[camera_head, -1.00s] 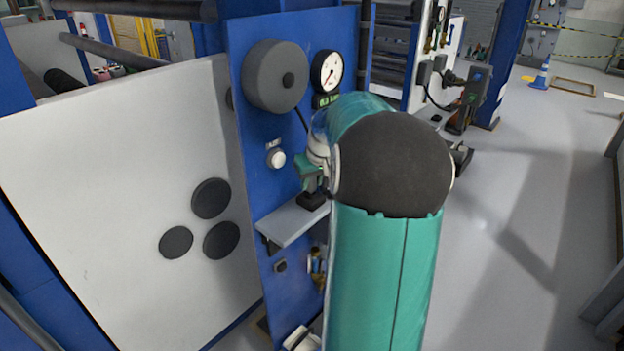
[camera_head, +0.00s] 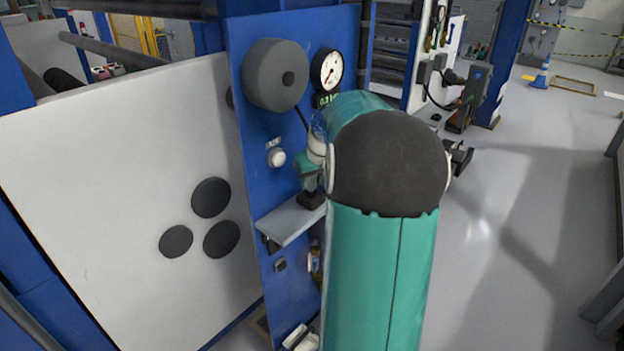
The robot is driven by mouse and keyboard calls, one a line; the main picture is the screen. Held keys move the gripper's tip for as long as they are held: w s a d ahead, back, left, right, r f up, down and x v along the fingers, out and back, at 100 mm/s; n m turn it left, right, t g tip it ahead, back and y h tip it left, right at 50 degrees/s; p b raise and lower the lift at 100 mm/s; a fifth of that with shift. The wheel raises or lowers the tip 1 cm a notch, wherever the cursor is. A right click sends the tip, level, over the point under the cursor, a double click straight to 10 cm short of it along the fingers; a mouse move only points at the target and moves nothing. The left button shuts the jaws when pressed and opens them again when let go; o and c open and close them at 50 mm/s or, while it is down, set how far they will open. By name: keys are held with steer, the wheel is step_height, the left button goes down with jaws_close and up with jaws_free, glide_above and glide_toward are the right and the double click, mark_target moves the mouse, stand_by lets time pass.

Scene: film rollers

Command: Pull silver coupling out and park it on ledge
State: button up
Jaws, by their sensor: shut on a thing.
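My teal arm with its dark round elbow (camera_head: 390,165) fills the middle of the head view and covers the right part of the blue panel. I cannot make out my gripper's fingertips behind the arm. I cannot make out the silver coupling either. A narrow grey ledge (camera_head: 285,224) sticks out from the blue panel (camera_head: 262,180), its right end behind my arm. A teal tool-like shape with a black base (camera_head: 311,199) is at that end, partly covered. A pale round knob (camera_head: 278,158) under a small label sits on the panel above the ledge.
A large grey roller cap (camera_head: 262,75) and a round gauge (camera_head: 326,69) are higher on the panel. Below the ledge is a brass-coloured fitting (camera_head: 315,262), partly covered. A white side panel (camera_head: 90,210) stands left. Grey floor (camera_head: 540,230) is open on the right.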

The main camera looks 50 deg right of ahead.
steer(key=shift+f, duration=0.5)
steer(key=o, duration=1.1)
steer(key=v, duration=1.3)
steer(key=shift+s+r, duration=0.2)
steer(key=shift+r, duration=0.15)
steer(key=shift+a, duration=0.15)
steer(key=w+a+n, duration=0.1)
steer(key=a, duration=1.3)
steer(key=s+a+f+n, duration=0.1)
steer(key=s+a, duration=0.3)
steer(key=a, duration=0.4)
steer(key=s+a+f+n+t+y, duration=0.1)
steer(key=s+a, duration=0.3)
steer(key=a, duration=0.4)
steer(key=s+a+f+n, duration=0.1)
steer(key=s+a+f, duration=0.2)
steer(key=a, duration=0.5)
steer(key=shift+s+f+y, duration=0.3)
steer(key=shift+s, duration=0.55)
